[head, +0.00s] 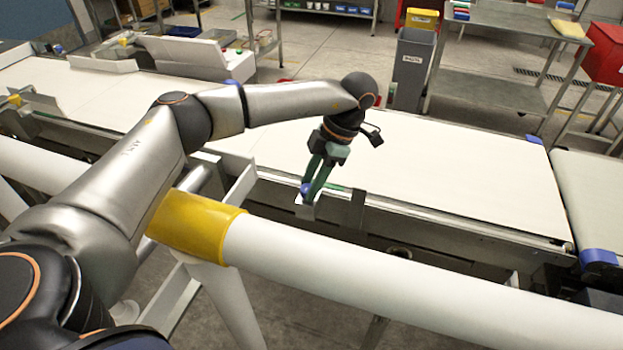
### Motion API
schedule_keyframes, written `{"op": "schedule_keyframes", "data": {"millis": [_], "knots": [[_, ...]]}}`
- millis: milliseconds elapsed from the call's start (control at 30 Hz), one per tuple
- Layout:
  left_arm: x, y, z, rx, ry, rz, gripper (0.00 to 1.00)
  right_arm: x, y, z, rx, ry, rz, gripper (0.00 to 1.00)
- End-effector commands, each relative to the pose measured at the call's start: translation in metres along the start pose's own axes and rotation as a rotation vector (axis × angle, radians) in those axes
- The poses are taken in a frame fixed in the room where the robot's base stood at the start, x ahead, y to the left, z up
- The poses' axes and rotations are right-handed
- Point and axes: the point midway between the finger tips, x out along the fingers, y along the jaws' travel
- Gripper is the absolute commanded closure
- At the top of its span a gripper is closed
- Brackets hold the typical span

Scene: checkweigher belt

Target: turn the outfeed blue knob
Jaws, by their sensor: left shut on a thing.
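A small blue knob (305,188) sits on a metal bracket at the near edge of the white conveyor belt (440,170). My left gripper (311,193) points down at it, with its green fingers closed on the knob. The fingers hide part of the knob. My right gripper is not in view.
A white rail (400,290) with a yellow sleeve (190,222) runs across the front, below my left arm. A grey bin (411,68) and a metal table (500,50) stand behind the belt. The belt surface right of the gripper is clear.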

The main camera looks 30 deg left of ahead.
Motion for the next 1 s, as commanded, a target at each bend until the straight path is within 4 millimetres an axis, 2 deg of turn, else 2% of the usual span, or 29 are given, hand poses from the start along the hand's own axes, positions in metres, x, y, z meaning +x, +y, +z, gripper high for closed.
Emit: {"op": "schedule_keyframes", "data": {"millis": [300,800,833,1000], "knots": [[-0.0016,0.0012,0.0,-0.108,-0.003,-0.044,1.0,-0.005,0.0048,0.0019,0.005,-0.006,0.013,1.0],[-0.0014,0.0016,0.0002,-0.125,-0.004,-0.05,1.0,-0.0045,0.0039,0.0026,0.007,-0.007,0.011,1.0],[-0.0014,0.0016,0.0002,-0.125,-0.004,-0.05,0.59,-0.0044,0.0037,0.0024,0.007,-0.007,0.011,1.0],[-0.001,0.0015,0.0001,-0.124,-0.003,-0.05,0.4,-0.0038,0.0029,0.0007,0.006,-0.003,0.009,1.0]]}}
